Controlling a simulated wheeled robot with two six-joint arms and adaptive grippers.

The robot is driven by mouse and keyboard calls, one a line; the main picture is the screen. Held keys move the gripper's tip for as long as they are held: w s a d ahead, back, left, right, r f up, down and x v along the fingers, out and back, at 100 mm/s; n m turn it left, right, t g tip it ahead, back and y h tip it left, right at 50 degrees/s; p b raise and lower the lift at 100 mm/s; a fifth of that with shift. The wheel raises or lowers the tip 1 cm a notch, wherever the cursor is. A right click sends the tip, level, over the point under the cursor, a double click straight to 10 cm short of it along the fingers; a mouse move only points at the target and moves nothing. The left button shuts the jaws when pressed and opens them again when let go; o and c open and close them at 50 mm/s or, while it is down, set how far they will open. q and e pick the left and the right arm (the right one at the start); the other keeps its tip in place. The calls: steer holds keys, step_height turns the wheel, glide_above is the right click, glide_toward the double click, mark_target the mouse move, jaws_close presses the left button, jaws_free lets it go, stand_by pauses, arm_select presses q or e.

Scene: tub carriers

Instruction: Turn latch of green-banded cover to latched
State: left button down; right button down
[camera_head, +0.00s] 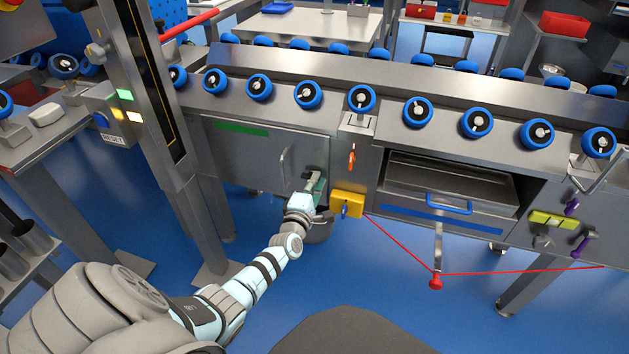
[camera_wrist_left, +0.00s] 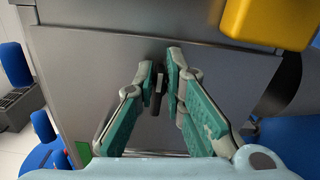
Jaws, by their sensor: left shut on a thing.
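The green-banded cover (camera_head: 245,155) is a grey metal panel closed flat on the machine's front, with a green strip (camera_head: 240,129) along its upper edge and a bar handle (camera_head: 283,168). My left gripper (camera_head: 314,182) is at the cover's right edge. In the left wrist view my left gripper (camera_wrist_left: 162,68) has its teal-padded fingertips shut on the small dark latch (camera_wrist_left: 157,95) at the panel. The pads hide part of the latch, and I cannot tell its exact angle. My right gripper is not in view.
A yellow box (camera_head: 347,204) sits just right of my left gripper, with an orange lever (camera_head: 351,160) above it.

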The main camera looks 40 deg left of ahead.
arm_select(q)
steer(key=shift+r+m, duration=0.15)
steer(key=shift+m, duration=0.65)
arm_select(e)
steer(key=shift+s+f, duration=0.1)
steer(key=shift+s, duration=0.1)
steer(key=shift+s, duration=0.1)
arm_select(q)
steer(key=c, duration=1.5)
jaws_free()
steer(key=shift+c, duration=0.2)
steer(key=v, duration=1.2)
steer(key=shift+d, duration=0.1)
